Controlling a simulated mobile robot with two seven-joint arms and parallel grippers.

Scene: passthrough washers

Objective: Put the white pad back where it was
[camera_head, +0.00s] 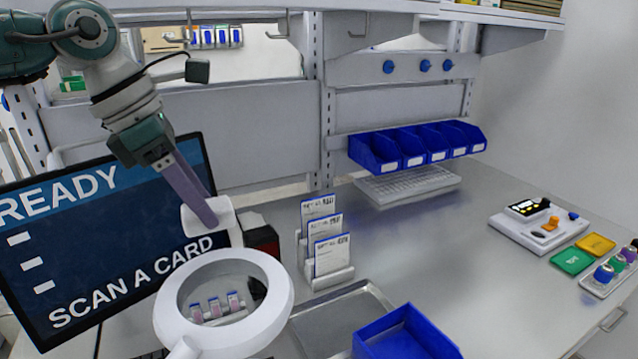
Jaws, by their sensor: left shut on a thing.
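My left gripper (207,217) reaches down from the upper left, in front of the monitor. Its long grey fingers are shut on a small white block, which I take to be the white pad (223,211). The pad shows around the fingertips, above and behind the white ring of a magnifier lamp (170,318). A white upright part stands just below the pad, and I cannot tell if they touch. My right gripper is not in view.
The monitor (95,240) reads "READY, SCAN A CARD". A card rack (330,278), a metal tray (345,318) and a blue bin (405,338) stand right of the lamp. Green (572,261) and yellow (596,244) pads lie at far right. The middle right of the bench is clear.

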